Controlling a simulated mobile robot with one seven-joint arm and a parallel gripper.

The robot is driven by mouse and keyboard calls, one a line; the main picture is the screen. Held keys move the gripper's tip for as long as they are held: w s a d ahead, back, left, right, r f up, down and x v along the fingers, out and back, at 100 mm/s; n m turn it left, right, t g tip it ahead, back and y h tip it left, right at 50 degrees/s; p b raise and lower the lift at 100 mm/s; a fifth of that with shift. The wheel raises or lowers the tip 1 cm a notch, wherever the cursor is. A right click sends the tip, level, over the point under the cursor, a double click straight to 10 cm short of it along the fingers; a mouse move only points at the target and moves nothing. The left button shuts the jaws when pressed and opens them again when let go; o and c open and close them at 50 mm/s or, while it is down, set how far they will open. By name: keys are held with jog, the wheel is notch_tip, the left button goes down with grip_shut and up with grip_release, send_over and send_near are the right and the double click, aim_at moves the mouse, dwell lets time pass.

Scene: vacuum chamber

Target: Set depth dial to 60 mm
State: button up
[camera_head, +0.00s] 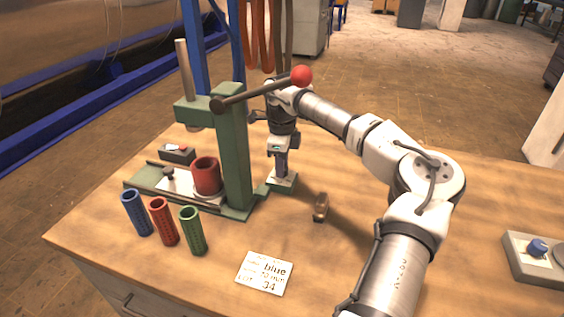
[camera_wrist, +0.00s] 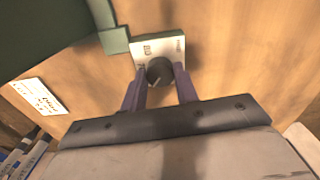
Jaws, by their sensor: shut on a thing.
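The depth dial is a dark round knob (camera_wrist: 159,71) on a pale square plate (camera_wrist: 143,47) with small print too blurred to read. In the head view the plate (camera_head: 284,182) lies beside the green press, at the base of its column. My gripper (camera_head: 279,166) reaches down to it from above. In the wrist view my gripper (camera_wrist: 160,79) is shut on the knob, one finger on each side. The knob shows a thin light line on top; I cannot tell which mark it points at.
The green press (camera_head: 235,150) has a lever with a red ball (camera_head: 302,76) close to my arm. A red cup (camera_head: 206,176) stands on its bed. Blue (camera_head: 136,213), red (camera_head: 163,222) and green (camera_head: 193,231) tubes, a card (camera_head: 265,273) and a small brown object (camera_head: 321,208) are nearby.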

jog(key=shift+r+n, duration=0.1)
jog(key=shift+n, duration=0.9)
jog(key=o, duration=1)
notch_tip(320, 180, up, 14)
jog(key=shift+f+b, duration=0.1)
jog(key=shift+b, duration=0.75)
